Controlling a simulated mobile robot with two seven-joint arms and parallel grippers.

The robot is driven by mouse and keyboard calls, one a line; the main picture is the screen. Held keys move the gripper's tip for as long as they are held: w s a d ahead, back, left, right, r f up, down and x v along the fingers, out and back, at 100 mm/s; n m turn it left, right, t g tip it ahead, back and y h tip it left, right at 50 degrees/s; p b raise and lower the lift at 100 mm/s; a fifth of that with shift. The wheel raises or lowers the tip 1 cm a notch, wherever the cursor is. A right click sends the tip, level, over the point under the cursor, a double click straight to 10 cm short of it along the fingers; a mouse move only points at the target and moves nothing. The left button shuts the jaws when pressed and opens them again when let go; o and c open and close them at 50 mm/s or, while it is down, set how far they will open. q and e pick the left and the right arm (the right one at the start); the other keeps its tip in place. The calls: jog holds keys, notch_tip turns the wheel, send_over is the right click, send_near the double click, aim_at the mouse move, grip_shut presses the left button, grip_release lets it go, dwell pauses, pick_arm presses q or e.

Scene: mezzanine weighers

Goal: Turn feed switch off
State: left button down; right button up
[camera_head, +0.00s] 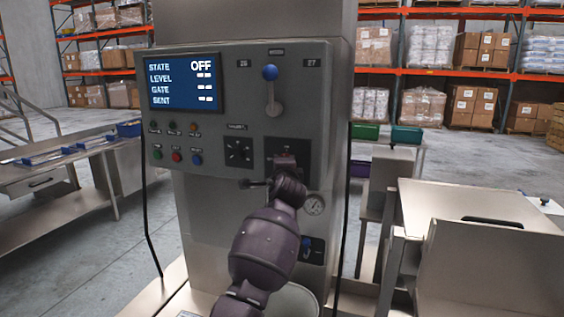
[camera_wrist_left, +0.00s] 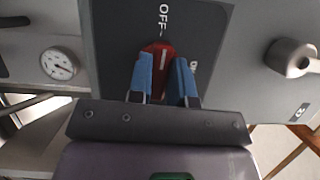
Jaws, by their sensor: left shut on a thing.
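The red feed switch (camera_wrist_left: 158,57) shows in the left wrist view on a dark plate (camera_wrist_left: 110,30). A white line on its face lies roughly in line with the word OFF printed on the plate. A second label beside it is mostly hidden by a finger. My left gripper (camera_wrist_left: 164,82) is shut on the switch, with one blue finger on each side. In the head view my left gripper (camera_head: 284,160) is at the machine's front panel (camera_head: 220,110) and hides the switch there. The screen (camera_head: 186,83) reads STATE OFF. My right gripper is not in view.
A blue-balled lever (camera_head: 271,90) stands above the gripper. A dark rotary knob (camera_head: 238,152) and several coloured buttons lie to its left. A round gauge (camera_head: 314,205) is close at lower right. Steel tables (camera_head: 480,210) stand at right; shelving is far behind.

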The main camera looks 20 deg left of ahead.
pick_arm(q)
jog(key=shift+n, duration=0.3)
jog(key=shift+f, duration=0.1)
jog(key=c, duration=1)
grip_release()
jog(key=shift+c, duration=0.2)
jog(key=v, duration=1.1)
jog(key=shift+r, duration=0.2)
jog(key=shift+a, duration=0.1)
